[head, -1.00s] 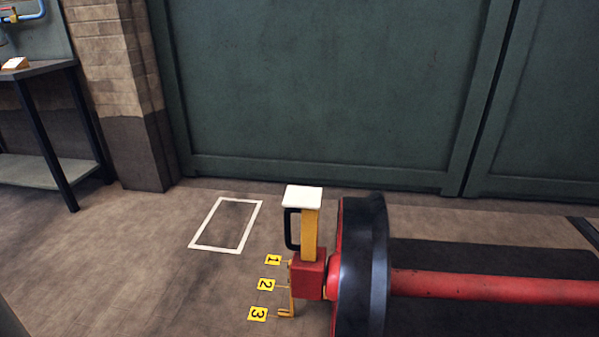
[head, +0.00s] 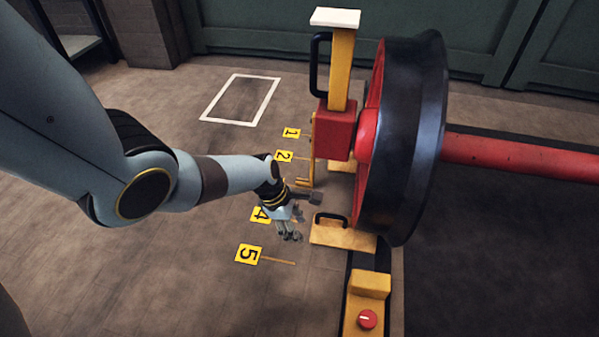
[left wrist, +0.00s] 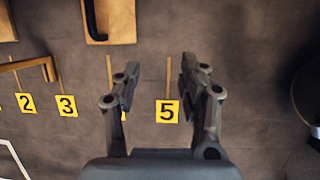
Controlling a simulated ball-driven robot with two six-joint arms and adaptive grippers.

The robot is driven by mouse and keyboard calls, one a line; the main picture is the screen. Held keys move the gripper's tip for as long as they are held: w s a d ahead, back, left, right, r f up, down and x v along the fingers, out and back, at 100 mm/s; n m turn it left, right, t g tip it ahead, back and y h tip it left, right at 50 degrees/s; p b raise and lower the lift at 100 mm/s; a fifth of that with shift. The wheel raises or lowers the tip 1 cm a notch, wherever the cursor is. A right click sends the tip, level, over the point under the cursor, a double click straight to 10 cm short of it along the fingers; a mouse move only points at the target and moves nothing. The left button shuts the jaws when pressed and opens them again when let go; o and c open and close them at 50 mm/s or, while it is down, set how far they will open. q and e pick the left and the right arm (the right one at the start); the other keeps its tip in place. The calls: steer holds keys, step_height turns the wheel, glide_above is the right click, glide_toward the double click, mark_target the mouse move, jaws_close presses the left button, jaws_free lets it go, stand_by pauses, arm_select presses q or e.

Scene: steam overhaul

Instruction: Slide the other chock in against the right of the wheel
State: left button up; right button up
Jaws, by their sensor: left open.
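The large black-rimmed wheel (head: 405,140) with its red hub stands upright at the right in the head view. A yellow chock (head: 330,233) with a black handle lies on the floor at the near side of the wheel's foot; I cannot tell if they touch. In the left wrist view, this chock (left wrist: 121,22) is at the top, partly cut off. Another yellow piece (head: 340,166) shows at the wheel's far side, mostly hidden. My left gripper (head: 302,217) is open and empty, left of the near chock. Its two fingers (left wrist: 157,72) show apart in the left wrist view.
A yellow post with a red block (head: 335,130) stands left of the hub. Numbered yellow floor tags (head: 248,254) run along the left. A yellow stop with a red button (head: 367,288) sits at the front. A white floor outline (head: 240,121) is empty.

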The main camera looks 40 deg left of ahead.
arm_select(q)
steer(key=w+a+t+b, duration=0.1)
steer(key=w+b, duration=0.3)
steer(key=w, duration=0.6)
steer(key=shift+w+a+f+t+b, duration=0.3)
steer(key=shift+w+a+f, duration=0.1)
steer(key=shift+a, duration=0.2)
arm_select(e)
steer(key=s+f+g, duration=0.1)
steer(key=s+f, duration=0.2)
steer(key=f, duration=0.2)
steer(key=shift+s+a, duration=0.35)
steer(key=shift+a, duration=0.05)
arm_select(q)
steer(key=shift+f, duration=0.15)
arm_select(e)
steer(key=shift+f, duration=0.2)
